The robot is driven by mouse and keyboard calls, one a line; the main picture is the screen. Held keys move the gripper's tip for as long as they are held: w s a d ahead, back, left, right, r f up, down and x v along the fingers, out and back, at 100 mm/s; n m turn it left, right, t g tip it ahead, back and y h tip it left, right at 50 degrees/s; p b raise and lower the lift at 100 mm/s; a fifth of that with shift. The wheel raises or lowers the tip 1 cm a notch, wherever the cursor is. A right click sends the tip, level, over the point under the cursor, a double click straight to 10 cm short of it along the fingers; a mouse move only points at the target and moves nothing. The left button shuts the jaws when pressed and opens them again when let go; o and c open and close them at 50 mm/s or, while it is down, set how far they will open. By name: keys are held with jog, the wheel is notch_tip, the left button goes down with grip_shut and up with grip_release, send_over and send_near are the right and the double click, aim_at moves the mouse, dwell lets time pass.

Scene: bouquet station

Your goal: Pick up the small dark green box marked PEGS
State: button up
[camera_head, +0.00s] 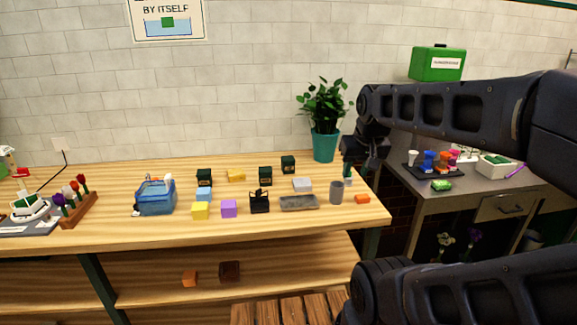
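Several small dark green boxes stand on the wooden table. One is at the left behind a light blue block (204,177), one is near the middle (265,175), and one is farther back to the right (288,164). Each seems to carry a small label, too small to read, so I cannot tell which is marked PEGS. My gripper (349,172) hangs at the right end of the table, in front of the plant pot and right of the boxes, apart from them. Its fingers are dark and small, so I cannot tell whether they are open or shut.
A clear blue tank (156,197), yellow block (200,211), purple block (229,209), black holder (259,202), grey tray (299,203) and grey cup (337,191) stand around the boxes. A potted plant (325,143) is behind. A grey side table (470,186) is at right.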

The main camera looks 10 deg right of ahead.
jog(key=o, duration=1)
jog(key=shift+o, duration=0.2)
jog(key=shift+w, duration=0.1)
jog(key=w+a+r+m+g, duration=0.1)
jog(key=w+r+m, duration=0.15)
jog(key=w, duration=0.55)
jog(key=w+r+m, duration=0.2)
jog(key=w+r, duration=0.1)
jog(key=w, duration=0.4)
jog(key=m+g, duration=0.4)
jog(key=m, duration=0.9)
send_over(288, 158)
jog(key=shift+n, duration=0.25)
notch_tip(288, 158, down, 21)
jog(key=shift+d, duration=0.15)
jog(key=shift+w+f, duration=0.2)
jog(key=shift+f, duration=0.25)
jog(key=shift+s+f, duration=0.1)
jog(key=shift+f, duration=5.15)
